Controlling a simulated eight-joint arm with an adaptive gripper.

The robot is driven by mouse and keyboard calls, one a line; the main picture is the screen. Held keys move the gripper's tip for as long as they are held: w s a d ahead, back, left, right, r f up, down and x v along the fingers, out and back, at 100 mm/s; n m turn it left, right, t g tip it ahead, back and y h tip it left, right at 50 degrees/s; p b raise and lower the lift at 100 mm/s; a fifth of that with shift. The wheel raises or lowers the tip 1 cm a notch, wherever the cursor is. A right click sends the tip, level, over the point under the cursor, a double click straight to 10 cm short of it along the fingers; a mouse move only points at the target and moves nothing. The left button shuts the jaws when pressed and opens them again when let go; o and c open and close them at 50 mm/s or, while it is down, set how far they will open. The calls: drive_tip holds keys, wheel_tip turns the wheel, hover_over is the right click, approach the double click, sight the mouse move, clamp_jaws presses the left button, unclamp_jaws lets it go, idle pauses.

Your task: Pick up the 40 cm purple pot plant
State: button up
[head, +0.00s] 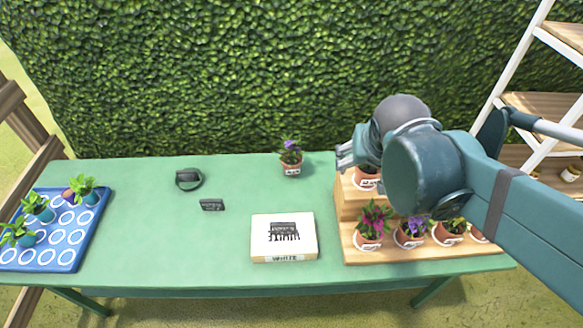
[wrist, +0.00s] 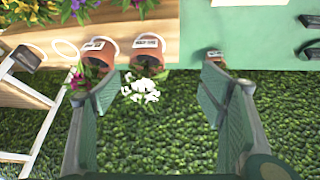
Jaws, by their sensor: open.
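A terracotta pot with a purple-flowered plant (head: 291,158) stands upright alone at the back of the green table, a white label on its front. Another purple-flowered pot (head: 411,234) stands on the lower step of the wooden stand. The label sizes are too small to read. My gripper (head: 347,156) is open and empty, above the stand's left end and right of the lone pot. In the wrist view, my open fingers (wrist: 158,82) show with a white-flowered pot (wrist: 148,52) between them. A small pot (wrist: 214,56) is partly hidden by the right finger.
The wooden stand (head: 347,253) holds several potted plants. A white box (head: 284,236) lies at the table's front. A blue tray (head: 70,258) with seedlings is at the left. A dark ring-like item (head: 188,179) and black tag (head: 212,205) lie mid-table. A hedge rises behind.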

drive_tip(key=w+a+f+m+h+b, duration=0.1)
drive_tip(key=w+a+f+m+h, duration=0.2)
drive_tip(key=w, duration=0.8)
drive_tip(key=m+t+h+b, duration=0.3)
drive_tip(key=m+h, duration=0.3)
approach(292, 163)
drive_tip(key=shift+w+d+r, duration=0.3)
drive_tip(key=shift+w+r, duration=0.15)
drive_tip(key=shift+w, duration=0.05)
drive_tip(key=shift+w+d+r, duration=0.25)
drive_tip(key=shift+w+r, duration=0.2)
drive_tip(key=shift+w, duration=0.1)
drive_tip(key=shift+d+g, duration=0.1)
drive_tip(key=shift+g, duration=0.2)
drive_tip(key=shift+b+x, duration=0.35)
drive_tip(key=shift+x, duration=0.9)
drive_tip(key=shift+w+d, duration=0.1)
